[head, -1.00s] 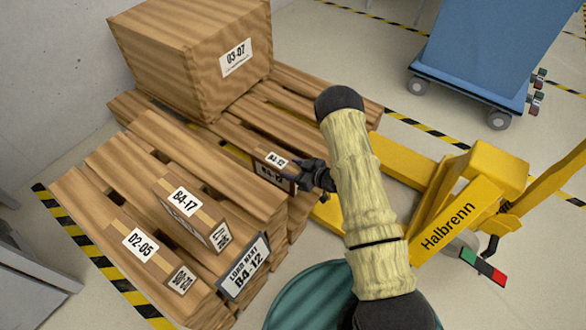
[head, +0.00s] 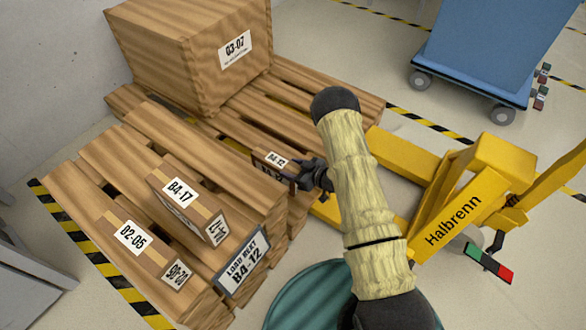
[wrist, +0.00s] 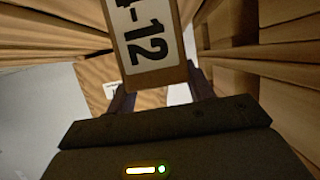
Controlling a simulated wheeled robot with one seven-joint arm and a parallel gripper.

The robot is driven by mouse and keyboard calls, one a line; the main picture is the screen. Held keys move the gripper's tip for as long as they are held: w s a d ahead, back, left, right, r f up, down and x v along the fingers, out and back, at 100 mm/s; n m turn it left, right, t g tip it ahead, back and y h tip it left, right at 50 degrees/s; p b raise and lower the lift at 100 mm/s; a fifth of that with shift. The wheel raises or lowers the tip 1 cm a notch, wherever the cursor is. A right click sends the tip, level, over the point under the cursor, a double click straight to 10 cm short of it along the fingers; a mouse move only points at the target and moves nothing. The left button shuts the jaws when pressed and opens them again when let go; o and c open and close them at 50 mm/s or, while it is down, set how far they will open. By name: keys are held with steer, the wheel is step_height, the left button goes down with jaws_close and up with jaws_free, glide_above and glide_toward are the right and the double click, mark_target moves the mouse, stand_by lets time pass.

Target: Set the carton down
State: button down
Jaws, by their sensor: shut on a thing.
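The carton labelled B4-12 (head: 270,168) is a small brown box at the right side of the pallet (head: 222,185) in the head view. My gripper (head: 297,178) is shut on its right end. In the wrist view, the carton's white label (wrist: 145,40) reads "-12" between my gripper's fingers (wrist: 160,98). Whether the carton's underside touches the pallet boards is hidden. A sign reading "LOAD NEXT B4-12" (head: 242,264) is on the pallet stack's front edge.
Cartons D2-05 (head: 146,252) and B4-17 (head: 190,207) sit on the front boards. A large wooden crate 03-07 (head: 180,50) stands at the back. A yellow Halbrenn pallet truck (head: 455,215) is at right, with a blue covered cart (head: 490,45) behind it.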

steer(key=shift+f, duration=0.45)
steer(key=c, duration=0.5)
jaws_free()
steer(key=shift+f, duration=0.1)
steer(key=p+v, duration=0.6)
steer(key=v, duration=1.1)
steer(key=shift+s+d+r+p, duration=0.1)
steer(key=shift+r+p, duration=0.1)
steer(key=shift+p, duration=0.2)
